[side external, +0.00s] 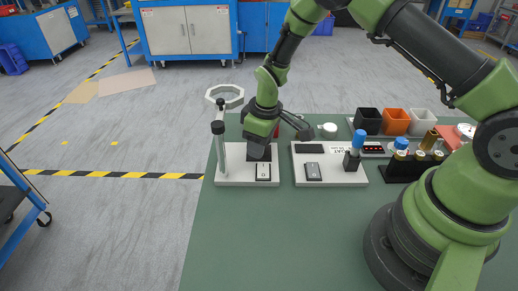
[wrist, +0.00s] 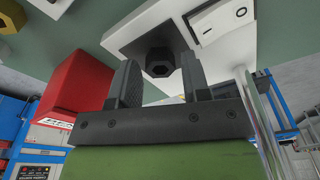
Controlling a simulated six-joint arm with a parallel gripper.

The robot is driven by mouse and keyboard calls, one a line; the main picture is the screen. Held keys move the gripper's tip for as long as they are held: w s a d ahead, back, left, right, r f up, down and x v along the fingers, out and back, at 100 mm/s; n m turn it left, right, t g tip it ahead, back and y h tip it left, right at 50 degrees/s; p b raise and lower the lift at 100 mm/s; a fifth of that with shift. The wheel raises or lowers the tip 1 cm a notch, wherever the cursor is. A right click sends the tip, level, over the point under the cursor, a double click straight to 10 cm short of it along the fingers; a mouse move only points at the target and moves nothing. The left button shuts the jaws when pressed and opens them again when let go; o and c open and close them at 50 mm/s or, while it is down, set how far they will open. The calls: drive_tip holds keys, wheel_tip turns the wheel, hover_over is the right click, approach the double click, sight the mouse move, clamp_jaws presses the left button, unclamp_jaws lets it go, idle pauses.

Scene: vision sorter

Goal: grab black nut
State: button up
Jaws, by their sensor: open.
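The black nut (wrist: 160,63) shows in the wrist view, against a black square pad on a white plate (wrist: 125,35). My gripper (wrist: 158,70) is open, with one finger on each side of the nut; I cannot tell whether either finger touches it. In the side external view my gripper (side external: 258,154) is low over the left white plate (side external: 230,180). The nut is hidden there behind the gripper.
A rocker switch (side external: 263,172) sits at the plate's front, and a post with a ring light (side external: 224,97) stands close on the left. Another white plate (side external: 330,178) lies to the right. Black (side external: 368,120), orange (side external: 395,121) and grey (side external: 422,121) bins stand behind.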

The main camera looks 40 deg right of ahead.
drive_tip(key=shift+f, duration=0.3)
drive_tip(key=c, duration=0.7)
drive_tip(key=shift+o, duration=0.2)
drive_tip(key=shift+r, duration=0.1)
